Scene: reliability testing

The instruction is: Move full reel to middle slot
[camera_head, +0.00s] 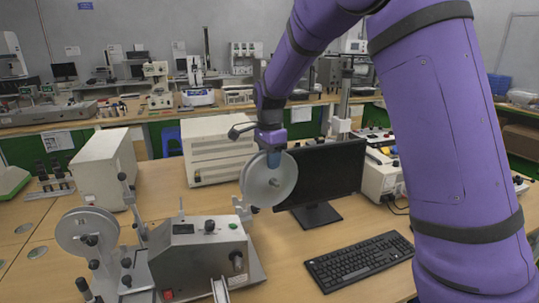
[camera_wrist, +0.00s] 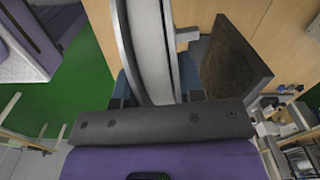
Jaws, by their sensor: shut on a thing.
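My gripper (camera_head: 273,158) is shut on a grey disc-shaped reel (camera_head: 262,186), gripping its upper edge. The reel hangs upright in the air, above and right of the grey bench machine (camera_head: 197,262). In the wrist view the reel (camera_wrist: 148,45) stands edge-on between the fingers. A second grey reel (camera_head: 72,226) sits upright on the left of the machine. Part of a narrow reel or strip shows at the bottom edge in front of the machine. I cannot tell which place is the middle slot, nor how full each reel is.
A monitor (camera_head: 335,176) stands just right of the held reel, with a keyboard (camera_head: 358,260) in front. White box instruments (camera_head: 217,150) stand behind the machine. Thin posts with knobs rise at the machine's left. Some bare wooden tabletop (camera_head: 290,270) lies between machine and keyboard.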

